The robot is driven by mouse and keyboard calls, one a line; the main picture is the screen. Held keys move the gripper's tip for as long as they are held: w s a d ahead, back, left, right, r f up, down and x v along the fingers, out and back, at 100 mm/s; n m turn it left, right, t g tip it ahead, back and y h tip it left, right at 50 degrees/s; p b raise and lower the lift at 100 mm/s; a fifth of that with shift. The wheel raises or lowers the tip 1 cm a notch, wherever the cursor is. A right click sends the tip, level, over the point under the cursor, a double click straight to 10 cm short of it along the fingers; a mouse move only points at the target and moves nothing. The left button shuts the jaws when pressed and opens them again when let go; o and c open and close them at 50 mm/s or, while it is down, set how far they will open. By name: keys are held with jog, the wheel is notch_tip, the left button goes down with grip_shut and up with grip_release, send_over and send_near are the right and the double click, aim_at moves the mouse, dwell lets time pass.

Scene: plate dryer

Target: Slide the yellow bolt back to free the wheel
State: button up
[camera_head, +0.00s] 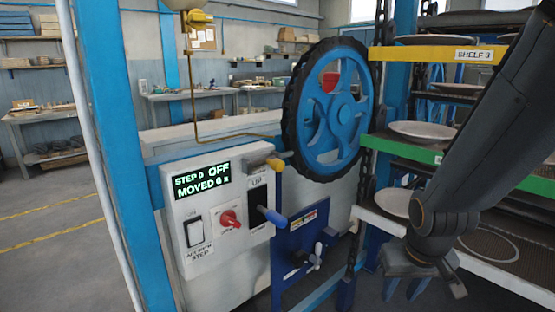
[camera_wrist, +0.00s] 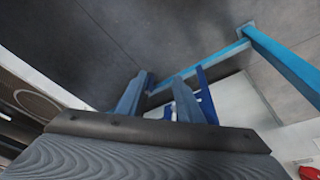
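The yellow bolt (camera_head: 259,161) sits on top of the control box, beside the wheel's lower left edge. Its metal rod points right toward the wheel; whether it enters the wheel is too small to tell. The wheel (camera_head: 344,114) is blue with a dark ribbed rim and stands upright behind the box. My gripper (camera_head: 405,291) hangs low at the lower right, pointing down, well to the right of and below the bolt. Its two blue fingers are apart with nothing held. They also show in the wrist view (camera_wrist: 160,102), which faces the floor and blue frame, without bolt or wheel.
The control box (camera_head: 226,247) carries a display reading OFF, a red knob (camera_head: 231,219), a white switch (camera_head: 195,232) and a blue-handled lever (camera_head: 274,217). Shelves with plates (camera_head: 421,130) stand right, close to my arm. A blue post (camera_head: 115,150) stands left.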

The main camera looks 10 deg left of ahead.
jog(key=w+a+r+n+t+y+p, duration=0.1)
jog(key=w+a+r+t+p, duration=0.15)
jog(key=w, duration=0.55)
jog(key=n+t+y+p, duration=0.5)
jog(key=t+y+p, duration=0.2)
jog(key=y, duration=0.5)
send_near(281, 167)
jog(key=x, duration=0.4)
jog(key=p+x, duration=0.3)
jog(key=x, duration=0.4)
jog(key=shift+w+a, duration=0.1)
jog(key=shift+w, duration=0.15)
